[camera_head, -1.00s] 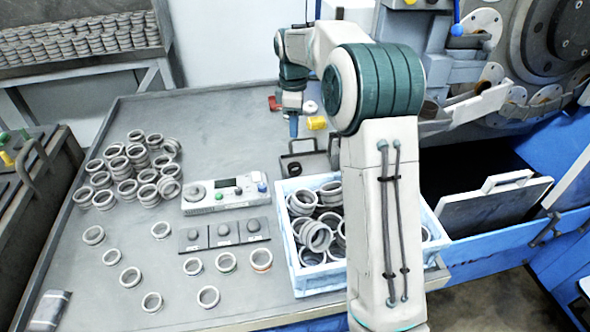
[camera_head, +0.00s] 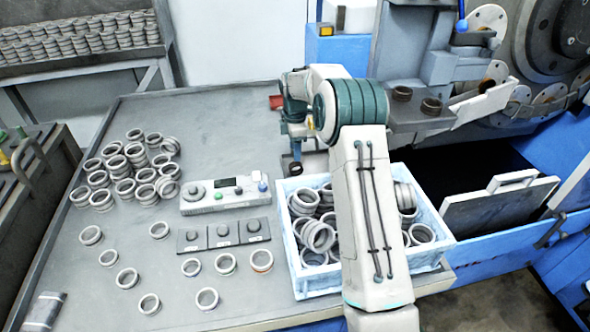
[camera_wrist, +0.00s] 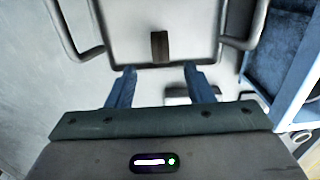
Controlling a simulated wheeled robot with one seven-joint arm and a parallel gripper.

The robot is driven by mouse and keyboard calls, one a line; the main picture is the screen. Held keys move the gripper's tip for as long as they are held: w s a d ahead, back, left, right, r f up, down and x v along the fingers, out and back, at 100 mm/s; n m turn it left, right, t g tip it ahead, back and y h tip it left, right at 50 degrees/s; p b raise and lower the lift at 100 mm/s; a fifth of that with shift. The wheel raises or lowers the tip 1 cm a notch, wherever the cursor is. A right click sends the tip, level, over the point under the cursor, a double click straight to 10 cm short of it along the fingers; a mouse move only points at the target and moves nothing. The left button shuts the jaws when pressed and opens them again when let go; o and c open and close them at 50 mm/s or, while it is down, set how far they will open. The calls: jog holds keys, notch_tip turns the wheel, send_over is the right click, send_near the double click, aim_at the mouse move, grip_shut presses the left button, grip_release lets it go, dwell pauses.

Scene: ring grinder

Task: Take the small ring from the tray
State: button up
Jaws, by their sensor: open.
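A pale grey tray (camera_wrist: 118,30) with bent handles at both sides fills the upper middle of the wrist view. On it is a small dark brown piece (camera_wrist: 160,47), seemingly the small ring seen edge-on. In the head view a small dark ring (camera_head: 295,168) shows just below my gripper (camera_head: 296,150), and my arm covers most of the tray. In the wrist view my gripper (camera_wrist: 159,76) is open, with its two blue fingers apart and nothing between them. The fingertips point towards the tray's near edge, with the brown piece centred beyond them.
Many loose rings (camera_head: 130,165) cover the left table. Two brown rings (camera_head: 431,105) sit on the machine's ledge.

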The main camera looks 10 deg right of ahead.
aim_at(296, 163)
notch_tip(296, 163, down, 5)
jog(key=shift+d+f, duration=0.15)
grip_shut()
